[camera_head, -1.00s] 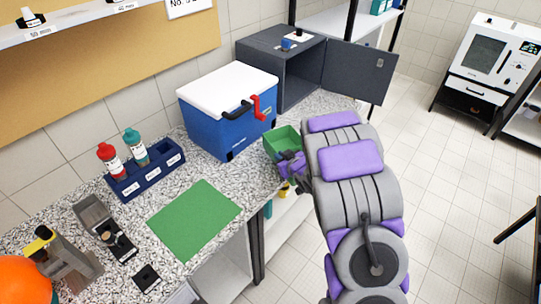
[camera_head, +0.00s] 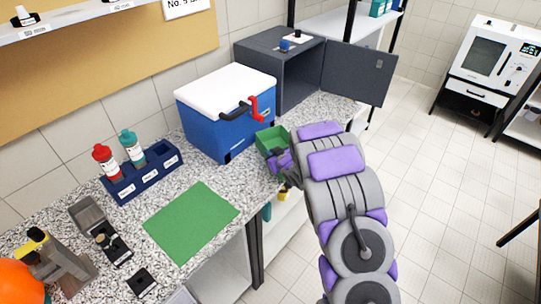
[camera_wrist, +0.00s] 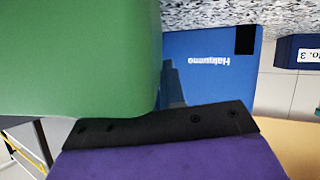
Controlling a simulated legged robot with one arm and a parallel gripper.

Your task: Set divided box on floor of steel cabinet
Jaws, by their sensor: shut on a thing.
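The green divided box (camera_head: 270,146) is held by my gripper (camera_head: 284,163), just right of the blue cooler at the counter's edge. Its inside is mostly too small to make out. In the wrist view, the smooth green side of the box (camera_wrist: 75,60) fills the upper left, against a black finger pad (camera_wrist: 160,127). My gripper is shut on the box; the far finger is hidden. The dark grey steel cabinet (camera_head: 258,62) stands on the counter behind the cooler. Its door (camera_head: 358,75) is swung open to the right. Its floor is largely hidden from view.
The blue cooler (camera_head: 222,125) with a white lid and red-black handle stands beside the box, in front of the cabinet. A bottle rack (camera_head: 145,172) and green mat (camera_head: 192,222) lie left. Small items (camera_head: 287,45) sit on the cabinet top. Open floor lies right.

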